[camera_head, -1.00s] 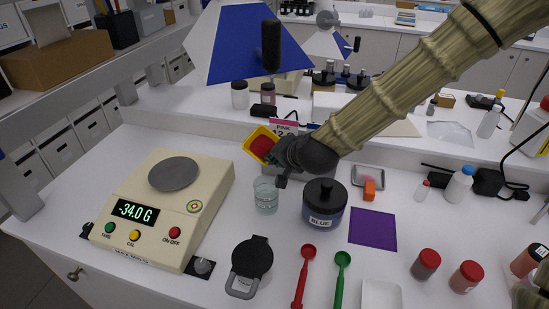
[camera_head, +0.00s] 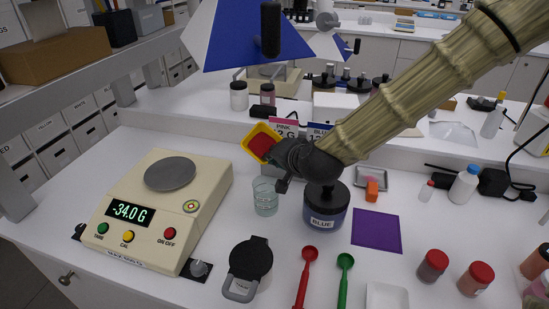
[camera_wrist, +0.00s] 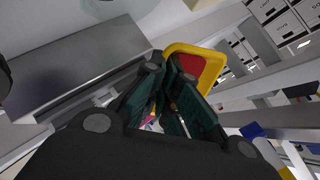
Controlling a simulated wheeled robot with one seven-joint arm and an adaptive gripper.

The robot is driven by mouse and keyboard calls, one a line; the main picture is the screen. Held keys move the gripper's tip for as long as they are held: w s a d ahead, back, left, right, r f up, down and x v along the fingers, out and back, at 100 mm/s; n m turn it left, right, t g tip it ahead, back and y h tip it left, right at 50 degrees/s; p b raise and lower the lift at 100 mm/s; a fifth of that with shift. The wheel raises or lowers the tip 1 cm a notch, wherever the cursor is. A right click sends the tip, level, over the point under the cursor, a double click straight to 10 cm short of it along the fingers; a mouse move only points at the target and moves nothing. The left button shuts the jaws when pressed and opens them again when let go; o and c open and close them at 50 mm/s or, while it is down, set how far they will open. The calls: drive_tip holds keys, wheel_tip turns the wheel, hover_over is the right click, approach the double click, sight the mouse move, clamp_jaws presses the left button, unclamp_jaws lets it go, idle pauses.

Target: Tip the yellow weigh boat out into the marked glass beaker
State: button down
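The yellow weigh boat (camera_head: 251,133) holds a red patch of contents and is tilted, its open face toward the head camera. My gripper (camera_head: 276,151) is shut on its edge and holds it above and slightly left of the glass beaker. In the wrist view the boat (camera_wrist: 217,58) shows beyond the gripper fingers (camera_wrist: 176,95). The glass beaker (camera_head: 265,197) stands upright on the bench, right of the scale, with what looks like clear liquid low in it. Any marking on the beaker is too small to read.
The scale (camera_head: 170,205) reads -34.0 G, its pan (camera_head: 170,174) empty. A jar labelled BLUE (camera_head: 325,206) stands right of the beaker. A purple mat (camera_head: 376,230) is to the right.

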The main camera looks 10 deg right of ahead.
drive_tip(key=shift+s+r+n+t+y+b, duration=0.1)
drive_tip(key=shift+s+n+t+y+b, duration=0.2)
drive_tip(key=shift+t+b, duration=1.95)
drive_tip(key=shift+s+n+t+y+b, duration=0.1)
drive_tip(key=shift+s+n+y+b, duration=0.15)
drive_tip(key=shift+b, duration=4.05)
drive_tip(key=shift+s+n+t+y+b, duration=0.25)
drive_tip(key=shift+t+b, duration=0.55)
drive_tip(key=shift+b, duration=1.65)
drive_tip(key=shift+s+n+t+y+b, duration=0.1)
drive_tip(key=shift+n+t+y+b, duration=0.45)
drive_tip(key=shift+b, duration=1.95)
drive_tip(key=shift+s+n+t+y+b, duration=0.15)
drive_tip(key=shift+t+b, duration=0.85)
drive_tip(key=shift+b, duration=1.45)
